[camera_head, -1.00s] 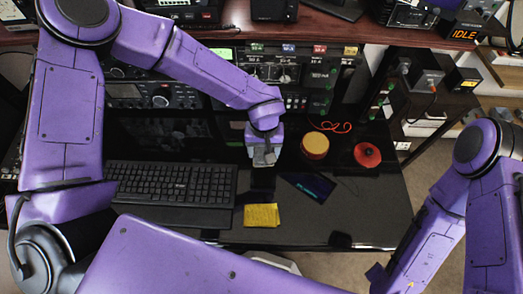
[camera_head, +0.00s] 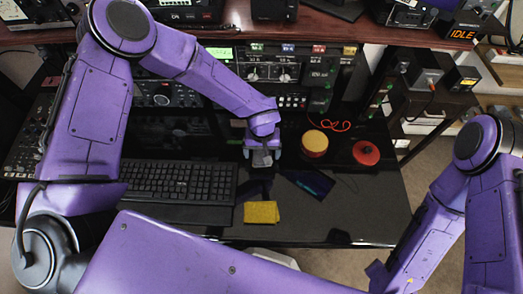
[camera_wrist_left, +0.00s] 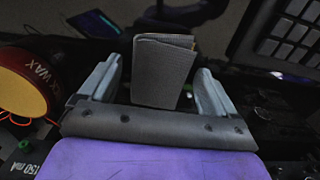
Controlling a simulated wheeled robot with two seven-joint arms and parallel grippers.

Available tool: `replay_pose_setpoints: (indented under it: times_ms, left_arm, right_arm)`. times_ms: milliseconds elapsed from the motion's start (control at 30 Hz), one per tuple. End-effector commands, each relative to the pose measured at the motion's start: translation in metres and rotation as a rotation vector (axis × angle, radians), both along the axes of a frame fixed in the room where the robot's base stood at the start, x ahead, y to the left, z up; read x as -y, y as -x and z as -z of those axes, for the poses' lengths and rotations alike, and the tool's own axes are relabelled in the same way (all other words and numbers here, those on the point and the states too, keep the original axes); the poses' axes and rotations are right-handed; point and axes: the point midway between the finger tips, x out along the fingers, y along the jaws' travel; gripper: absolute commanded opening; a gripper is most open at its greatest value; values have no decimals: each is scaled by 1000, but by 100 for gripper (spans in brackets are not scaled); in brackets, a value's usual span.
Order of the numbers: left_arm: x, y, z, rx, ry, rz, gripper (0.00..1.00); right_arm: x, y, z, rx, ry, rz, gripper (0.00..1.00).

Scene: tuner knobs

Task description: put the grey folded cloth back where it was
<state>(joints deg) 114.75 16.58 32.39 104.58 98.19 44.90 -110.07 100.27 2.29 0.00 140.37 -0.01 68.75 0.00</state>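The grey folded cloth (camera_head: 262,158) is at my left gripper (camera_head: 262,152), over the dark desk behind the yellow cloth. In the left wrist view the grey cloth (camera_wrist_left: 163,72) stands between the two fingers of my left gripper (camera_wrist_left: 158,75). The fingers are spread, with gaps beside the cloth, so the gripper looks open around it. I cannot tell exactly how the cloth's lower edge meets the desk. My right arm shows at the right in the head view, but its gripper is not in view.
A black keyboard (camera_head: 180,182) lies to the left. A yellow folded cloth (camera_head: 262,212) lies near the front edge. A wax tin (camera_head: 314,143), a red round object (camera_head: 366,153) and a dark phone-like slab (camera_head: 310,182) lie to the right. Radio equipment (camera_head: 285,72) stands behind.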

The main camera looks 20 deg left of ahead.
Motion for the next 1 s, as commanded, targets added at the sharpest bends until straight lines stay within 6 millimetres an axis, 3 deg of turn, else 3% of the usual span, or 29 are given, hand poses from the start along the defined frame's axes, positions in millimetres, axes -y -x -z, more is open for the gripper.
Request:
replay_pose_setpoints:
  times_ms: [133, 267, 500, 700, 1000]
  left_arm:
    - [0, 0, -2, 1, 0, 0, 90]
    - [0, -1, -17, 2, 1, -3, 90]
    - [0, -1, -79, 4, 3, -3, 90]
    - [0, -1, -115, 2, 1, -1, 90]
    - [0, 0, -123, 0, -1, 0, 90]
  right_arm:
    - [0, 0, 0, 0, 0, 0, 51]
    - [0, 0, 2, 0, 0, 0, 51]
    - [0, 0, 6, 0, 0, 0, 51]
    - [0, 0, 8, 0, 0, 0, 51]
    - [0, 0, 8, 0, 0, 0, 51]
